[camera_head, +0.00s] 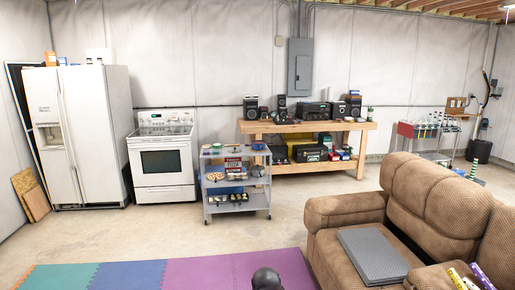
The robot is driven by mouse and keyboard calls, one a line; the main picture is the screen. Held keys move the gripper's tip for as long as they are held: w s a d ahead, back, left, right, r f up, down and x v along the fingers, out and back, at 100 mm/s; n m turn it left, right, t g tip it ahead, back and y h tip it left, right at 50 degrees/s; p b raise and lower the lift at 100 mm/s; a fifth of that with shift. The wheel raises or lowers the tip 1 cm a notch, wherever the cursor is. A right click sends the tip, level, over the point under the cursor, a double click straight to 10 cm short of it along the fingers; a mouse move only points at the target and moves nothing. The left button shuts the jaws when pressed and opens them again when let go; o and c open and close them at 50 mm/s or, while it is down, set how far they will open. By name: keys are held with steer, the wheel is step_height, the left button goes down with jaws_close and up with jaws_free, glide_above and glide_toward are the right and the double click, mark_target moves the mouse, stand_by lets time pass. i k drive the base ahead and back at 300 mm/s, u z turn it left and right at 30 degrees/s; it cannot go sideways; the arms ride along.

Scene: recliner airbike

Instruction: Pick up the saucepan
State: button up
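I cannot make out a saucepan for certain in the head view. Small items stand on the top shelf of a grey wheeled cart (233,160), among them a bluish bowl-like thing (258,146), too small to identify. The top of the white stove (162,157) shows no clear pan. No gripper fingers show; only a dark rounded shape, perhaps part of my arm, appears at the bottom edge.
A brown recliner sofa (420,205) with a grey pad (372,256) fills the right. A white fridge (80,135) stands left. A wooden workbench (305,127) holds speakers behind the cart. Coloured floor mats (190,273) lie in front; the concrete floor between is clear.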

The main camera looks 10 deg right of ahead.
mark_target(256, 145)
steer(key=z, duration=0.2)
steer(key=i, duration=1.7)
steer(key=z, duration=0.2)
steer(key=i, duration=2.3)
steer(key=u, duration=0.4)
steer(key=i, duration=1.45)
steer(key=u, duration=0.25)
